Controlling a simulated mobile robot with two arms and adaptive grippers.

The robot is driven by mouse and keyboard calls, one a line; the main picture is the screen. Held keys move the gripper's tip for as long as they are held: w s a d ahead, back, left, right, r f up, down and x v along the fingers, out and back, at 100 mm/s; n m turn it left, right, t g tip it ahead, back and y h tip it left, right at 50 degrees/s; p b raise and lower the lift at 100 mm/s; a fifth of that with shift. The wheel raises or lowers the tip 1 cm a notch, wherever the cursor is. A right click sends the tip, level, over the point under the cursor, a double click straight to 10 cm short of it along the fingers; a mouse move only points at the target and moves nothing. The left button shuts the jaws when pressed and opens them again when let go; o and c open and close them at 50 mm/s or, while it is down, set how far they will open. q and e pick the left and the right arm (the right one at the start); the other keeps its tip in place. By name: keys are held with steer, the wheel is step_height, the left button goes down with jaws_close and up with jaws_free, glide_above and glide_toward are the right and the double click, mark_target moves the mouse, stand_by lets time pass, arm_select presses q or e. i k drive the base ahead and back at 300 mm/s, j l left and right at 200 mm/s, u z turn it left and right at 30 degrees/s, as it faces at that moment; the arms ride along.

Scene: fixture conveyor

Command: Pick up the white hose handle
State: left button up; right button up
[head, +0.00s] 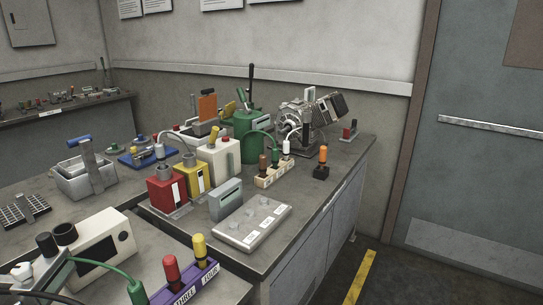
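A white handle (286,147) stands upright at the right end of a beige labelled block (275,176) on the middle bench. A green handle (275,156) and a brown handle (262,163) stand beside it in the same block. A green hose curves to the green handle from the left. Any hose on the white handle is too small to make out.
A motor-like machine (296,122) stands close behind the white handle. An orange handle (323,155) on a black base is to its right. A flat grey panel (252,222) lies in front. A purple rack (186,285) with coloured handles is nearer. Bare bench (318,184) shows at right.

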mark_target(286, 154)
steer(key=i+l+u, duration=0.55)
steer(key=l+u, duration=0.25)
steer(key=i+l, duration=0.15)
steer(key=l, duration=0.2)
steer(key=i+l+u, duration=0.1)
steer(key=l, duration=0.3)
steer(key=i+l, duration=0.15)
steer(key=l, duration=0.2)
steer(key=i+l+u, duration=0.1)
steer(key=l, duration=0.3)
steer(key=i+l, duration=0.15)
steer(key=l, duration=0.25)
steer(key=i+l+u, duration=0.1)
steer(key=l, duration=0.25)
